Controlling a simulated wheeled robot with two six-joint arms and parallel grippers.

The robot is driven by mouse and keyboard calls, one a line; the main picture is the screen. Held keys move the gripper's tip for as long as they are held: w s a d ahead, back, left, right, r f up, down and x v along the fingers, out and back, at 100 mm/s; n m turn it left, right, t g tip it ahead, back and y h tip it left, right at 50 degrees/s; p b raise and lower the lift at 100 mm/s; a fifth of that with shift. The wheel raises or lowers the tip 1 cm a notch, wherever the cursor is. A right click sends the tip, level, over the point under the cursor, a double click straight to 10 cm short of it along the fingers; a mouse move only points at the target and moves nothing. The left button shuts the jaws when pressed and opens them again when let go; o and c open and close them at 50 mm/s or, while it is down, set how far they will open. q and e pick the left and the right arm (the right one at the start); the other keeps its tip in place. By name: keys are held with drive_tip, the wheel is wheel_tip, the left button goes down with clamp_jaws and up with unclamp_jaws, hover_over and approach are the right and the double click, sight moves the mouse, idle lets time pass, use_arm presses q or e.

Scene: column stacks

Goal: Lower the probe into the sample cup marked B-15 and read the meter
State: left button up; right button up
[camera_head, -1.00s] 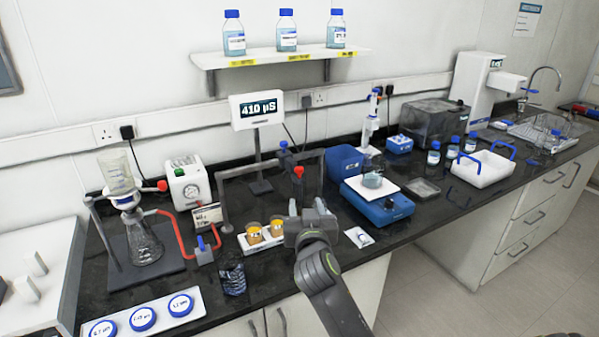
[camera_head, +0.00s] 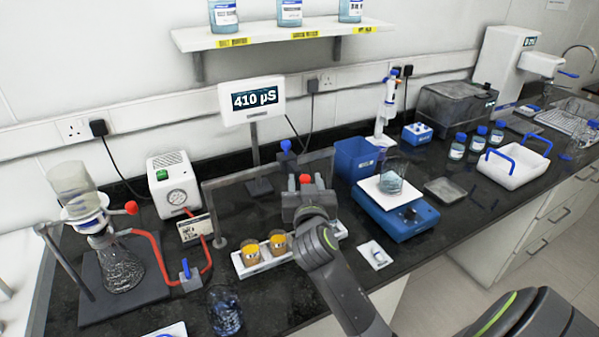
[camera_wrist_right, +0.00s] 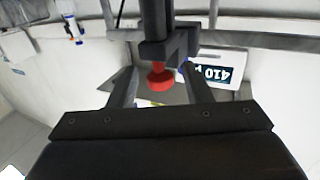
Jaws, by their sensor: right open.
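The meter (camera_head: 252,101) reads "410 µS"; its display also shows upside down in the wrist view (camera_wrist_right: 212,73). My right gripper (camera_head: 305,183) is open, with a finger on either side of a red knob (camera_head: 304,178). In the wrist view, the red knob (camera_wrist_right: 160,77) sits under a dark bracket (camera_wrist_right: 168,45), between the spread fingers; contact is not clear. Sample cups with amber tops, one at left (camera_head: 250,253) and one at right (camera_head: 277,243), stand in a white tray (camera_head: 263,264) below. Their marks are unreadable. The gripper hides part of the tray. The probe tip cannot be made out.
A grey frame (camera_head: 214,205) stands around the knob. A blue stirrer (camera_head: 402,222) with a beaker (camera_head: 390,180) is at right. A flask (camera_head: 120,268) with red tubing and a glass beaker (camera_head: 225,312) are at left. A small white packet (camera_head: 375,255) lies near the front edge.

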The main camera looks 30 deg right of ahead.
drive_tip(key=shift+s+a+r, duration=0.15)
drive_tip(key=shift+s+r, duration=0.1)
drive_tip(key=shift+s, duration=0.05)
drive_tip(key=shift+s+a, duration=0.1)
drive_tip(key=shift+c, duration=2.2)
clamp_jaws()
use_arm(q)
drive_tip(key=shift+s+a, duration=0.25)
drive_tip(key=shift+s, duration=0.2)
